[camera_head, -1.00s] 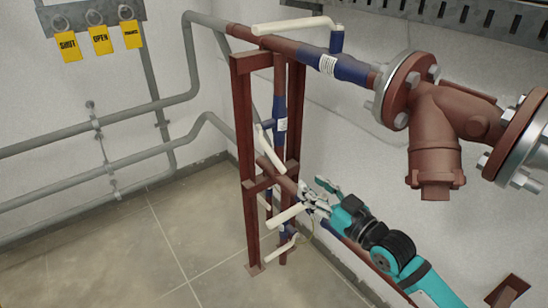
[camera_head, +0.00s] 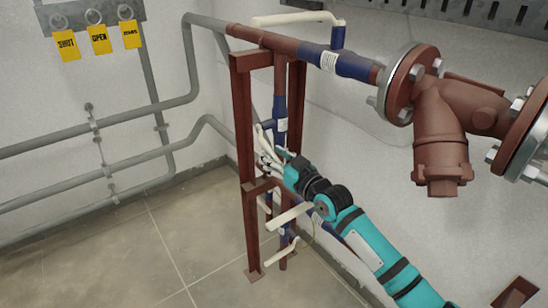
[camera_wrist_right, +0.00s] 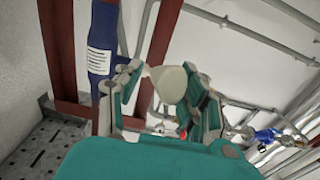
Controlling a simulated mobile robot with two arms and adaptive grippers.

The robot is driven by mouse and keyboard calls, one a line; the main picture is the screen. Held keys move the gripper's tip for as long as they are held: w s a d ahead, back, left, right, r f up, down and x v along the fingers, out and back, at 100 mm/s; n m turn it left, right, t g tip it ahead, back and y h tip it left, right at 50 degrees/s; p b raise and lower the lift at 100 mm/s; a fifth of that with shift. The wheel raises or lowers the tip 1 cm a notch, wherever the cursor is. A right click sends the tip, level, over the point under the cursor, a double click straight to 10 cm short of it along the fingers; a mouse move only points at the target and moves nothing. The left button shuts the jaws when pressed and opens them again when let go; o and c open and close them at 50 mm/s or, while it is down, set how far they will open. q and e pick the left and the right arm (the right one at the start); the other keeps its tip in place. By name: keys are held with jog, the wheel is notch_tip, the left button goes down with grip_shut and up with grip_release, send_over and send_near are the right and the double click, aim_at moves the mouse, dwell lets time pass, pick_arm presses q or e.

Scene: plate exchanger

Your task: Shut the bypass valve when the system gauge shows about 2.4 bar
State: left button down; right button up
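No gauge face is in view. A valve with a blue body and white label (camera_head: 280,122) sits on the vertical red-brown pipe, and it also shows in the wrist view (camera_wrist_right: 101,40). Its cream lever is mostly hidden behind my right gripper (camera_head: 266,156) in the head view. In the wrist view a rounded cream lever end (camera_wrist_right: 168,83) stands between the two fingers of the right gripper (camera_wrist_right: 165,78). The fingers look apart, with a narrow gap beside the lever; firm contact cannot be made out. My left gripper is not in view.
Another blue valve (camera_head: 345,65) with a cream lever (camera_head: 290,19) is on the top pipe. Lower cream levers (camera_head: 289,215) (camera_head: 279,256) stick out below my arm. A red-brown frame (camera_head: 244,130) surrounds the pipes. Yellow tags (camera_head: 99,40) hang at upper left. The left floor is clear.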

grip_shut()
dwell(0.5)
